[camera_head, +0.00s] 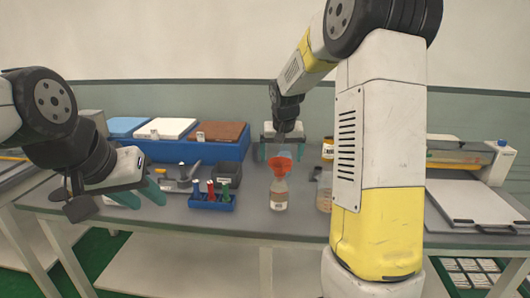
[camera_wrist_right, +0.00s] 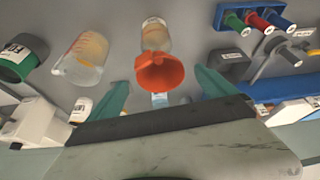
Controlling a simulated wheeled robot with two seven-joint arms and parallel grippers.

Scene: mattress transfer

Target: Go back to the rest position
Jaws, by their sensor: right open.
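My right gripper (camera_head: 281,152) hangs over the middle of the table with its green fingers apart. In the right wrist view the right gripper (camera_wrist_right: 160,95) has an orange funnel-shaped piece (camera_wrist_right: 160,72) between its fingers in the picture, with gaps on both sides. The orange piece (camera_head: 275,162) appears on top of a clear bottle (camera_head: 279,193), which also shows in the right wrist view (camera_wrist_right: 156,36). My left gripper (camera_head: 140,197) is at the table's left side, fingers apart and empty.
A blue bin (camera_head: 208,152) with white, blue and brown blocks stands at the back. A blue rack (camera_head: 212,203) holds several coloured-handled tools. A beaker (camera_wrist_right: 80,58) stands near the bottle. A white-bedded machine (camera_head: 475,200) is at right. The table front (camera_head: 165,218) is clear.

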